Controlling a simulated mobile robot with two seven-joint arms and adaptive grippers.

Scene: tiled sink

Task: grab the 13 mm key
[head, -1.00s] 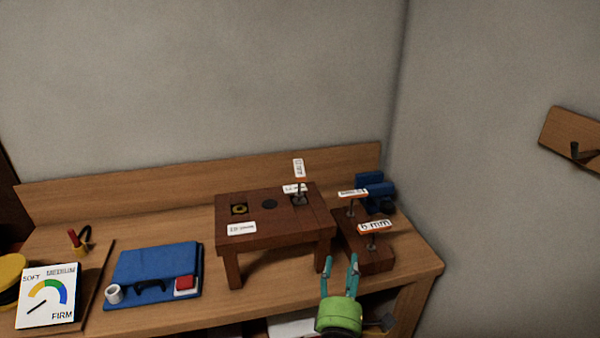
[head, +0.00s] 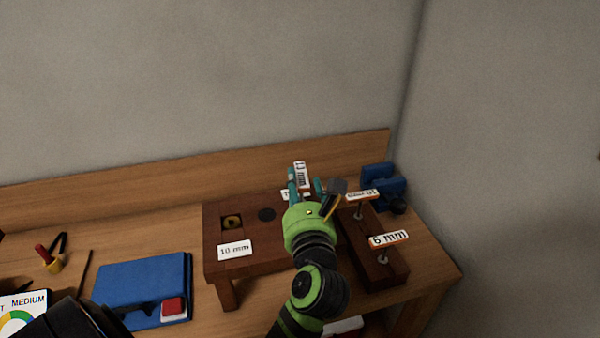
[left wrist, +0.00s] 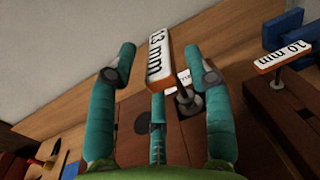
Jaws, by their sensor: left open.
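The 13 mm key has a white, orange-edged tag (head: 301,176) that stands above the back right of the small brown wooden table (head: 250,262). In the left wrist view the tag (left wrist: 159,58) reads 13 mm and lies between the fingertips. My left gripper (head: 305,187) is open, its teal fingers on either side of the tag. In the left wrist view gaps show between the tag and the left gripper (left wrist: 158,62) fingers. A grey metal post on a round base shows just right of the tag; the key's lower part is partly hidden. My right gripper is not in view.
The 10 mm key (head: 362,195) and 6 mm key (head: 388,240) stand on a brown block to the right. A blue vise-like object (head: 378,180) is behind them. The back wall is close behind.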

